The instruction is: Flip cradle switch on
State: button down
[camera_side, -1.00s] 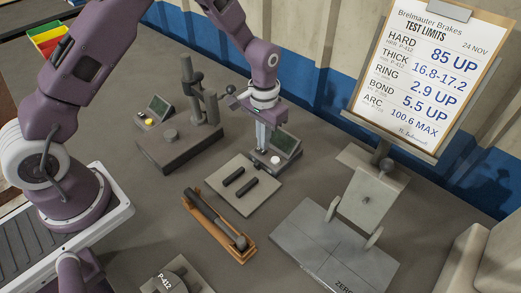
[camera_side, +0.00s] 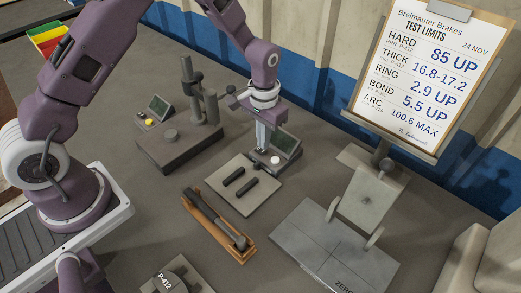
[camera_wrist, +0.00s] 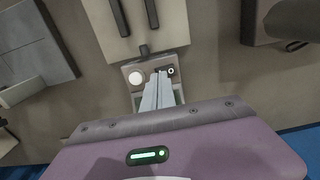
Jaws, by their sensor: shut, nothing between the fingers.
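The cradle is a pale plate (camera_side: 256,199) with two dark bars on it, in the middle of the table. A small box with a green screen (camera_side: 287,145) and a white round button (camera_side: 275,160) stands at its far edge. In the wrist view the box shows the white button (camera_wrist: 137,77) and a small dark round fitting with a white centre (camera_wrist: 171,71), perhaps the switch. My gripper (camera_side: 262,147) is shut and points down over the box. In the wrist view its tips (camera_wrist: 158,74) lie between button and fitting, close to the fitting. Contact cannot be told.
A gauge stand (camera_side: 180,147) with its own small screen is to the left. An orange tray (camera_side: 217,228) holding a long dark tool lies in front. A grey press-like fixture (camera_side: 335,245) stands at the right, with a clipboard of test limits (camera_side: 430,75) behind.

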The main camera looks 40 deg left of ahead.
jog(key=shift+f, duration=0.95)
dwell(0.6)
jog(key=shift+r, duration=3.55)
jog(key=s+a+r+t, duration=0.1)
jog(key=s+r, duration=0.5)
jog(key=r, duration=0.3)
jog(key=s+a+r+t, duration=0.15)
jog(key=s+r, duration=0.35)
jog(key=r, duration=0.5)
jog(key=s+r+t, duration=0.2)
jog(key=s+t, duration=0.1)
jog(key=s, duration=1.3)
jog(key=shift+s+a+r, duration=0.15)
jog(key=shift+r, duration=0.2)
